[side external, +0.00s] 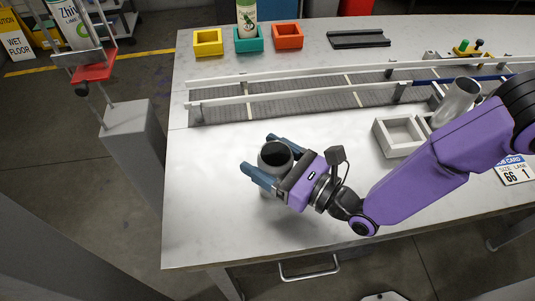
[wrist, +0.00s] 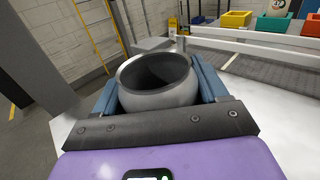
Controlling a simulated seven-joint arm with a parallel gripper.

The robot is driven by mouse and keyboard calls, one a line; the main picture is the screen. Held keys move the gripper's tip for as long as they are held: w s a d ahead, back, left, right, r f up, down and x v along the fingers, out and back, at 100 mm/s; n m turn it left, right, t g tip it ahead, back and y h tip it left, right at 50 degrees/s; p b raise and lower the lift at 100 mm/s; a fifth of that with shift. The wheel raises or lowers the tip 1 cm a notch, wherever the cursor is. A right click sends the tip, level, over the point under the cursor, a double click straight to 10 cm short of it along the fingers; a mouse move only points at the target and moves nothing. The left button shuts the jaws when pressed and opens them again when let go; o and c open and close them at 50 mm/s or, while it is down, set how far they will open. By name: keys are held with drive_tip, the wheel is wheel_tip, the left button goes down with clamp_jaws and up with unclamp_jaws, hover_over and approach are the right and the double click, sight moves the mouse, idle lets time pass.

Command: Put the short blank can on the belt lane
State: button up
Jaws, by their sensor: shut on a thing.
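My gripper (side external: 256,152) is shut on an open-topped, plain silver-grey can (side external: 275,155), with one blue finger on each side of it near its rim. In the wrist view the can (wrist: 160,92) sits upright between the fingers, its dark mouth facing up and its lower body hidden by my gripper. The can is over the near left part of the table; I cannot tell whether its base touches the top. The belt lane (side external: 290,103) runs left to right behind it, grey with white rails, and is apart from the can.
A white divided tray (side external: 400,150) stands right of my gripper, with another silver can (side external: 460,98) beyond it. Yellow (side external: 207,42), teal (side external: 249,45) and orange (side external: 288,36) bins stand behind the belt, a bottle in the teal one. The table between can and lane is clear.

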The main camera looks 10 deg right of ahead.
drive_tip(key=o, duration=1)
drive_tip(key=shift+r, duration=0.1)
drive_tip(key=v, duration=1.2)
drive_tip(key=shift+r, duration=0.1)
drive_tip(key=shift+w, duration=0.1)
